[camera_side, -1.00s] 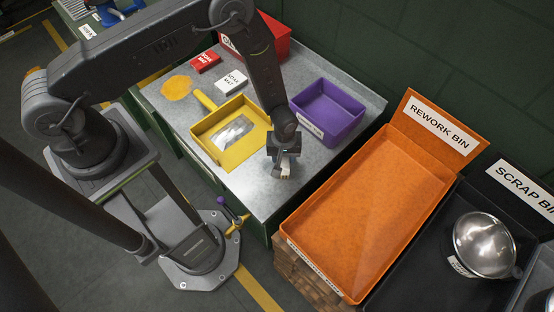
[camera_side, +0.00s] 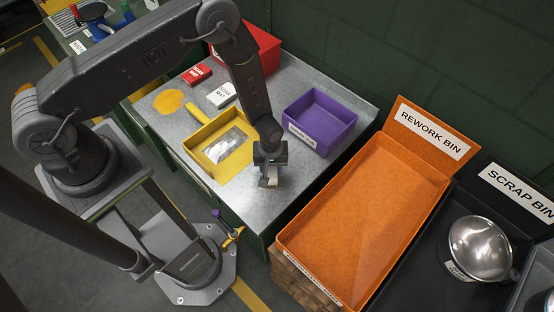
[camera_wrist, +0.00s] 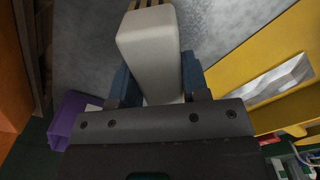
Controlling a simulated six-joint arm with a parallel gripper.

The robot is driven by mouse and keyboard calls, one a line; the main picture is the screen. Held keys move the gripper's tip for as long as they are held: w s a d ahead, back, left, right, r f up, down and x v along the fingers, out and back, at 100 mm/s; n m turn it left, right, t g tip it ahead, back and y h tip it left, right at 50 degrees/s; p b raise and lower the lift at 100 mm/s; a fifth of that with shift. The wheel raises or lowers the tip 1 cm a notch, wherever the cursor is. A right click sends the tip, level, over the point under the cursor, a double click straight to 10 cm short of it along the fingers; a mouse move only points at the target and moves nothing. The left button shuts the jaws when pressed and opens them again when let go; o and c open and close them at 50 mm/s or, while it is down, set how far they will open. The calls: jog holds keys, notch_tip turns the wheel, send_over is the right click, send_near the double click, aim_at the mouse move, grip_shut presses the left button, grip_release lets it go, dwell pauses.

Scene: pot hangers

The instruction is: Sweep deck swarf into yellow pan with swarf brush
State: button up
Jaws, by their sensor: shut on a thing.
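My gripper (camera_side: 268,165) is shut on the pale, block-like handle of the swarf brush (camera_wrist: 148,45), low over the grey deck to the right of the yellow pan. In the wrist view the handle sits between the blue fingers, and tan bristles show at the top edge. In the side view the brush (camera_side: 270,182) is small, and I cannot tell whether it touches the deck. The yellow pan (camera_side: 200,137) lies on the deck with its handle toward the back left. A silvery patch of swarf (camera_side: 228,146) shows inside it. I cannot make out loose swarf on the deck.
A purple bin (camera_side: 320,120) stands behind right of my gripper. A large orange rework bin (camera_side: 362,215) and black scrap bin (camera_side: 418,262) lie farther right. Soak-mat packs (camera_side: 222,95), a red bin (camera_side: 262,48) and a flat yellow-orange patch (camera_side: 169,102) are at the back.

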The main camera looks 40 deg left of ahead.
jog(key=shift+s, duration=4.6)
jog(key=shift+s+a, duration=0.1)
jog(key=shift+a, duration=0.55)
jog(key=shift+w+a, duration=0.2)
jog(key=shift+w, duration=6.4)
jog(key=shift+w+r, duration=0.1)
jog(key=shift+w, duration=0.2)
jog(key=shift+s+r, duration=0.1)
jog(key=shift+r, duration=4)
